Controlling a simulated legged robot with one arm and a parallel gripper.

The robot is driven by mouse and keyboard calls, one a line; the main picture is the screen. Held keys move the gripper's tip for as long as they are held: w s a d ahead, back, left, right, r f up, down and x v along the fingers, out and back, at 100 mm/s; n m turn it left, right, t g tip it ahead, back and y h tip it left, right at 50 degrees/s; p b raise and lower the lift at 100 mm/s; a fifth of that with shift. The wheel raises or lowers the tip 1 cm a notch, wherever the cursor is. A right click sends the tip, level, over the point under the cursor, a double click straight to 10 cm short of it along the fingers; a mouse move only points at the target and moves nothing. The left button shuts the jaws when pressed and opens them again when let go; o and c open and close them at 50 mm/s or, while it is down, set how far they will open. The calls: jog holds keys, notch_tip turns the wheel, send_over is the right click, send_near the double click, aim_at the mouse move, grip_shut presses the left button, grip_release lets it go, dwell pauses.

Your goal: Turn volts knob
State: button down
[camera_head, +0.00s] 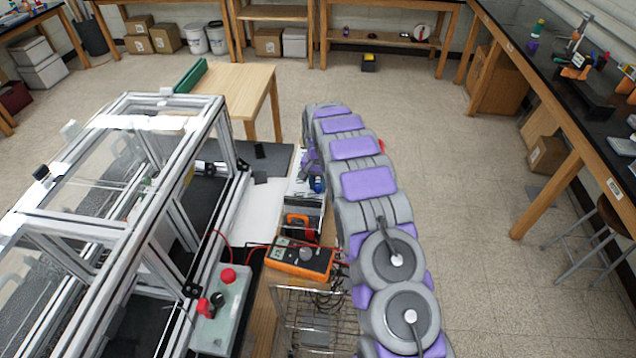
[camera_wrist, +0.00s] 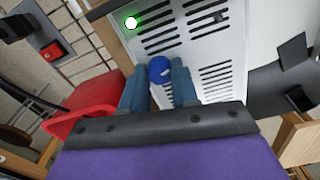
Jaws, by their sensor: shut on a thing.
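A blue knob (camera_wrist: 159,70) stands on a white slotted panel (camera_wrist: 205,45) in the wrist view. My gripper (camera_wrist: 160,80) has one blue-grey finger on each side of the knob and is shut on it. A green light (camera_wrist: 131,22) glows on the panel, up and left of the knob. In the head view, a blue knob (camera_head: 318,185) shows beside the end of my purple and grey arm, which partly covers this spot. Any marking on the knob cannot be read.
An orange multimeter (camera_head: 300,260) with red leads lies in front, above a wire basket (camera_head: 312,315). An aluminium extrusion frame (camera_head: 125,190) fills the left. A red part (camera_wrist: 90,105) sits close left of my gripper in the wrist view. The floor (camera_head: 465,230) at right is open.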

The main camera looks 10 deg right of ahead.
aim_at(317, 185)
jog(key=shift+w+r+n, duration=0.2)
jog(key=shift+n, duration=0.3)
jog(key=c, duration=1.2)
grip_release()
jog(key=o, duration=0.4)
jog(key=shift+s+f, duration=0.1)
jog(key=shift+f, duration=0.05)
jog(key=shift+c, duration=0.2)
notch_tip(317, 185, up, 17)
jog(key=shift+a, duration=0.1)
